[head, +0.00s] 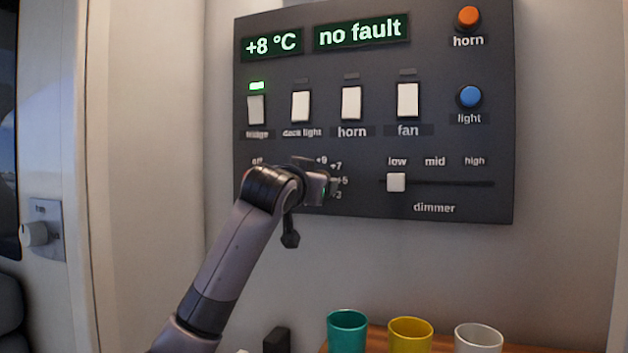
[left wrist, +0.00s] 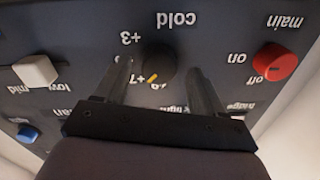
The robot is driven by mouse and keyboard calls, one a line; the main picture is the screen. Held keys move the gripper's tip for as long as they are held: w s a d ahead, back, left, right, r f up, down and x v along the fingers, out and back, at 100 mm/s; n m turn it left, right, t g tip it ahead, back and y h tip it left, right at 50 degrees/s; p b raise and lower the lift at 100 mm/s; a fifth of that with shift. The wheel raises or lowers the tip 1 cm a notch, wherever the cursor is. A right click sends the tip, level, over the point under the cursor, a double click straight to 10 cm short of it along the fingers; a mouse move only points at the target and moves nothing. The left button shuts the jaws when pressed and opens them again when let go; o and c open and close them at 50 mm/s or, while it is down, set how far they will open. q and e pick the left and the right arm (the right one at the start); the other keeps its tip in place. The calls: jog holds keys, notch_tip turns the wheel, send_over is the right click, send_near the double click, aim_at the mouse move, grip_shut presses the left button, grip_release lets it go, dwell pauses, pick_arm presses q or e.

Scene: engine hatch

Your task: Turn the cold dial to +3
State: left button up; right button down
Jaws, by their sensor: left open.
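The cold dial (left wrist: 159,62) is a round black knob with a yellow pointer mark, seen upside down in the left wrist view. Its mark points between the +7 and +9 labels; the +3 label lies on the dial's other side. My left gripper (left wrist: 160,66) is open, with one finger on each side of the dial and a visible gap to it. In the head view my left gripper (head: 318,188) covers the dial, and only the labels around it show. The display (head: 272,43) reads +8 °C. My right gripper is not in view.
The panel has a red main knob (left wrist: 275,62), a dimmer slider (head: 396,182) at low, and several white switches, the fridge one (head: 257,109) with a green light lit. Teal (head: 347,330), yellow (head: 410,333) and white (head: 478,337) cups stand below.

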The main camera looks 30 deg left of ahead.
pick_arm(q)
jog(key=shift+w, duration=0.2)
jog(key=c, duration=1.1)
jog(key=shift+o, duration=0.2)
jog(key=m+p, duration=0.5)
jog(key=m, duration=0.4)
jog(key=m+p, duration=0.6)
jog(key=m, duration=0.3)
jog(key=shift+a+f+t+h, duration=0.1)
jog(key=shift+t+h, duration=0.2)
jog(key=shift+m+p, duration=0.3)
jog(key=shift+m, duration=0.1)
